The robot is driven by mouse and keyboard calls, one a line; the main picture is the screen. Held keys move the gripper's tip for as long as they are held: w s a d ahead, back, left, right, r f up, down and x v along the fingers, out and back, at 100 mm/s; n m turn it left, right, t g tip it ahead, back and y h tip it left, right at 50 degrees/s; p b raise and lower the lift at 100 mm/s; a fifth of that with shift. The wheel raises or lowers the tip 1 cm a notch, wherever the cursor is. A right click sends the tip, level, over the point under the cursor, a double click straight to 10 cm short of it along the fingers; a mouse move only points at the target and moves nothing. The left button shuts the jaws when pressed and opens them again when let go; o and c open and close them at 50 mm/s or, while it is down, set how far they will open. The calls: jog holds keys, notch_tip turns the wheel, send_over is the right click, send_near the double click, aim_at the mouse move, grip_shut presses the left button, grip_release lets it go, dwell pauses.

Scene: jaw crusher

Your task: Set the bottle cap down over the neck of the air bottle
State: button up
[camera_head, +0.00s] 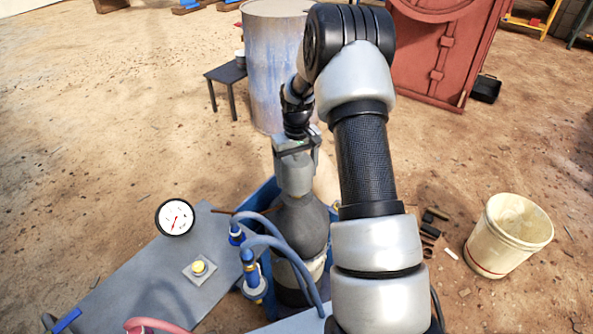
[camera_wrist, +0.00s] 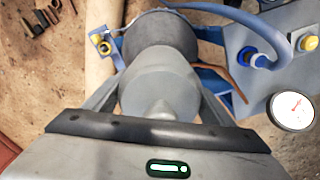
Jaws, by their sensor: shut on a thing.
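The bottle cap (camera_head: 295,173) is a grey, rounded cylinder held upright between the fingers of my gripper (camera_head: 297,148). In the wrist view the cap (camera_wrist: 158,85) fills the middle, with my gripper's fingers (camera_wrist: 158,100) on both sides of it. The air bottle (camera_head: 301,222) is dark grey at the shoulder with a pale band lower down. It stands upright in a blue frame, directly below the cap. In the wrist view the bottle (camera_wrist: 160,32) shows behind the cap. The neck is hidden by the cap, and I cannot tell whether the cap touches the shoulder.
Blue hoses (camera_head: 275,237) and blue fittings (camera_head: 252,275) stand close at the bottle's left. A grey panel (camera_head: 150,268) carries a round gauge (camera_head: 175,217) and a yellow button (camera_head: 198,267). A cream bucket (camera_head: 508,236) stands at right. A drum (camera_head: 268,65) is behind.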

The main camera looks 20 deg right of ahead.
jog(key=shift+f+b, duration=1.1)
jog(key=shift+f, duration=1)
jog(key=o, duration=1.3)
jog(key=shift+o, duration=0.2)
notch_tip(320, 180, up, 17)
jog(key=p, duration=0.3)
jog(key=shift+r, duration=0.2)
